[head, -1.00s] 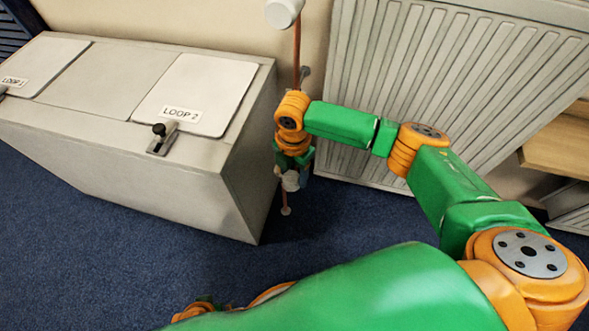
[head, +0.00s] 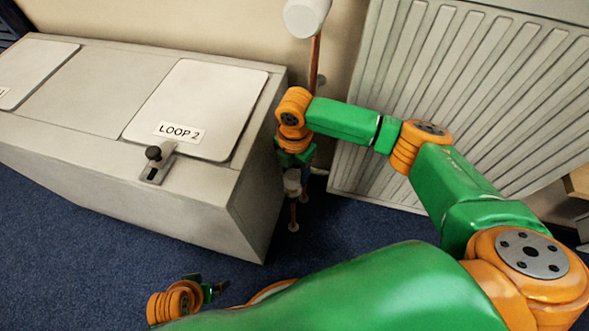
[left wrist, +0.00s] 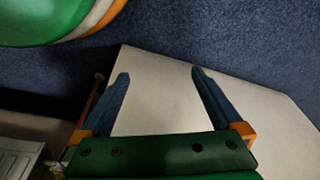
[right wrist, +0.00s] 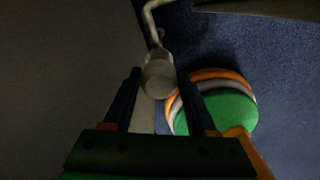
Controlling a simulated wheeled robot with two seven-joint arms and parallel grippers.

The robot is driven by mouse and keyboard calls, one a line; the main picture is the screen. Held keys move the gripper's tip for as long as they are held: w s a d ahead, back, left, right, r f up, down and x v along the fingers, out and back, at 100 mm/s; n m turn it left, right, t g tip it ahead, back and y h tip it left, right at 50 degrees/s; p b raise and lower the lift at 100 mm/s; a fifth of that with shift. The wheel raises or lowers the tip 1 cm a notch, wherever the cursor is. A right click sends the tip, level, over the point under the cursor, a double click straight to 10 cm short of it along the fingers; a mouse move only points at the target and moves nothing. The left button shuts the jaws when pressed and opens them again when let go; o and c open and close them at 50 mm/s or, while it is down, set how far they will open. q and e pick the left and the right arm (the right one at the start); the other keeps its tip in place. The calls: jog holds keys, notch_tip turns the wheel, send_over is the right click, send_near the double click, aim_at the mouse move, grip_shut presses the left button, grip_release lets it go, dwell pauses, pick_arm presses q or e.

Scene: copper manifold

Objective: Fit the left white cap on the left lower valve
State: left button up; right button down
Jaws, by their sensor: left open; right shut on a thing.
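My right gripper (head: 293,168) points down beside the copper pipe, between the grey box and the radiator. It is shut on a small white cap (head: 292,185). In the right wrist view the cap (right wrist: 158,78) sits between the fingertips, in line with a bent pipe (right wrist: 152,22). I cannot tell whether the cap touches the pipe or a valve; the lower valve is not clearly visible. My left gripper (head: 216,289) is low at the front, over the carpet. In the left wrist view its fingers (left wrist: 160,75) are wide apart with nothing between them.
The grey box (head: 180,210) with a LOOP 2 lid (head: 197,100) stands left of the pipe. A ribbed radiator (head: 450,110) stands to the right. A white cylinder (head: 306,17) tops the upper copper pipe (head: 314,60). Open blue carpet (head: 100,260) lies in front.

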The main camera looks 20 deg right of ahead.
notch_tip(320, 180, down, 2)
jog(key=shift+f+b, duration=0.15)
jog(key=shift+b, duration=1.05)
pick_arm(q)
notch_tip(320, 180, up, 7)
jog(key=shift+s+t, duration=0.25)
jog(key=shift+t, duration=0.05)
jog(key=shift+r, duration=0.1)
jog(key=shift+r+p, duration=0.25)
jog(key=shift+p, duration=0.1)
pick_arm(e)
jog(key=shift+f, duration=0.15)
pick_arm(q)
jog(key=shift+r, duration=0.15)
pick_arm(e)
jog(key=shift+p, duration=0.35)
pick_arm(q)
jog(key=shift+r, duration=0.2)
pick_arm(e)
jog(key=shift+f, duration=0.1)
pick_arm(q)
jog(key=shift+f+b, duration=0.55)
pick_arm(e)
jog(key=shift+f, duration=0.95)
